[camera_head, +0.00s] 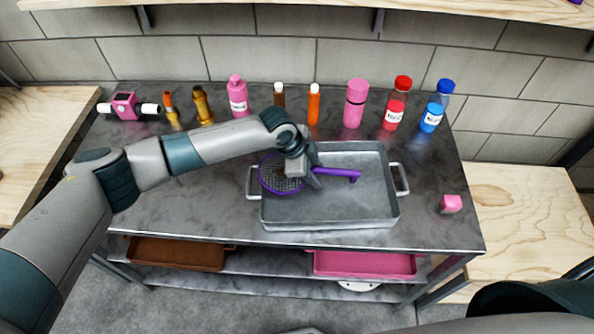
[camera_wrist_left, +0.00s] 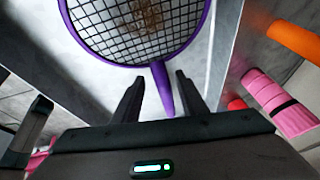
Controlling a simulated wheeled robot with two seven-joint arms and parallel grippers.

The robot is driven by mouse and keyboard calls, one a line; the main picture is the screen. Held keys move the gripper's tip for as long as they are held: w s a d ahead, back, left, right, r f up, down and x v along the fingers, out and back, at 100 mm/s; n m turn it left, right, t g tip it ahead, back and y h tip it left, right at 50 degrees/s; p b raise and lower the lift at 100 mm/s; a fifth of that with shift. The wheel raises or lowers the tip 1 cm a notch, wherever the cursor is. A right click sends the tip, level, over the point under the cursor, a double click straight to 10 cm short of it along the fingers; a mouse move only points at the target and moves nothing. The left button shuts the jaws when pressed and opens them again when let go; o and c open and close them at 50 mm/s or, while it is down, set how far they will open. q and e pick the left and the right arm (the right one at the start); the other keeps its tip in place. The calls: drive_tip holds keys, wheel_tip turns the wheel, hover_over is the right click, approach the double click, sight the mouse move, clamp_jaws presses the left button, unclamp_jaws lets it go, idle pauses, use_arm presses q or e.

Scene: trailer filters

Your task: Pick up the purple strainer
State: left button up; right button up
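The purple strainer (camera_head: 268,183) has a round dark mesh with brownish bits on it and a purple handle pointing right. It lies at the left end of the grey metal tray (camera_head: 330,224). My left gripper (camera_head: 314,178) is low over the tray and hides part of the strainer where the rim meets the handle. In the left wrist view, the strainer (camera_wrist_left: 150,65) has its handle between the two fingers of my left gripper (camera_wrist_left: 160,95). The fingers are open, with a gap on each side of the handle. My right gripper is not in view.
Several bottles stand along the back, including a pink bottle (camera_head: 238,97), a red bottle (camera_head: 396,104) and a blue bottle (camera_head: 436,106). A pink cube (camera_head: 451,203) lies right of the tray. A brown tray (camera_head: 175,254) and a pink tray (camera_head: 365,264) are on the shelf below.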

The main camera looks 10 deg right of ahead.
sight(319, 168)
use_arm(q)
drive_tip(key=shift+f, duration=0.15)
idle(0.3)
clamp_jaws()
drive_tip(key=shift+r+b, duration=0.45)
drive_tip(key=shift+r, duration=0.2)
wheel_tip(319, 168, up, 2)
drive_tip(key=shift+r+b, duration=0.15)
drive_tip(key=shift+b, duration=0.5)
drive_tip(key=s+d+r+b, duration=0.3)
drive_tip(key=s+d+r, duration=0.3)
drive_tip(key=s, duration=0.3)
drive_tip(key=shift+s+d+r+b, duration=0.3)
drive_tip(key=shift+d+r, duration=0.1)
drive_tip(key=shift+r, duration=0.35)
